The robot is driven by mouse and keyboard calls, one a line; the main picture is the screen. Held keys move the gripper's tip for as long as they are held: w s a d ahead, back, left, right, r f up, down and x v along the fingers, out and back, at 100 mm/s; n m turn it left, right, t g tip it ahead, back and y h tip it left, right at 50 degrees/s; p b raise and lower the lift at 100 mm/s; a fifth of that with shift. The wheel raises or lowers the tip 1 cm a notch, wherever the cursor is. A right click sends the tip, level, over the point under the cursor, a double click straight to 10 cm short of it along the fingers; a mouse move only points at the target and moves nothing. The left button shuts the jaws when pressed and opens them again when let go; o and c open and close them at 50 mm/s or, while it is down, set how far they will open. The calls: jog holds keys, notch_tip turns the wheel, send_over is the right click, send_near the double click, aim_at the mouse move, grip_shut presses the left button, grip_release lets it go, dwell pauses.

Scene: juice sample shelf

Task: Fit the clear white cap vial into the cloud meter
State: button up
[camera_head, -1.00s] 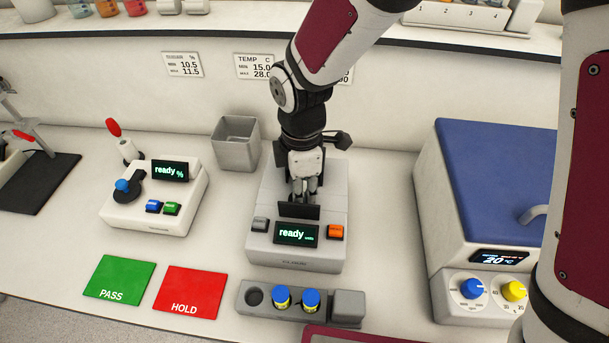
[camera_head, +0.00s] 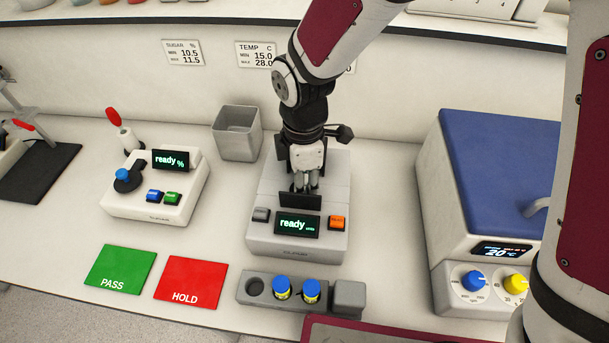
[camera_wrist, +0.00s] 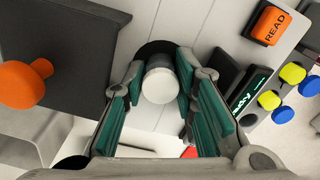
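The cloud meter (camera_head: 262,233) is the grey box at mid-bench, with a lit "ready" display (camera_head: 297,225). My gripper (camera_head: 306,186) points down over its top, behind a dark upright plate (camera_head: 300,201). In the wrist view, the vial's white cap (camera_wrist: 160,86) sits between the teal pads of my gripper (camera_wrist: 160,78). The pads appear to touch its sides. A dark round opening (camera_wrist: 154,48) shows around and beyond the vial. The vial's lower part is hidden, so its depth in the opening cannot be told.
A rack (camera_head: 268,302) with blue-capped vials stands in front of the meter. A grey bin (camera_head: 237,132) is behind left, a second "ready" meter (camera_head: 150,205) left, and a blue-lidded unit (camera_head: 497,165) right. A dark block (camera_wrist: 75,60) with an orange knob (camera_wrist: 25,84) is near my gripper.

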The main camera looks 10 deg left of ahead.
jog(key=shift+o, duration=0.9)
jog(key=shift+s+f, duration=0.1)
jog(key=shift+f, duration=0.1)
jog(key=shift+s+d, duration=0.1)
notch_tip(320, 180, up, 12)
jog(key=d+r+m+t, duration=0.1)
jog(key=d+r+m, duration=0.35)
jog(key=d, duration=0.25)
jog(key=s+d+r+m+t, duration=0.1)
jog(key=s+d+r+m, duration=0.1)
jog(key=d+m, duration=0.4)
jog(key=s+d+r+m+t, duration=0.2)
jog(key=s+d+r+m, duration=0.1)
jog(key=s+d+m, duration=0.2)
jog(key=s+d+r+m+t, duration=0.1)
jog(key=s+d+r+m, duration=0.1)
jog(key=d+m, duration=0.5)
jog(key=shift+s+d+r, duration=0.25)
jog(key=shift+s+d, duration=0.45)
jog(key=shift+s, duration=0.05)
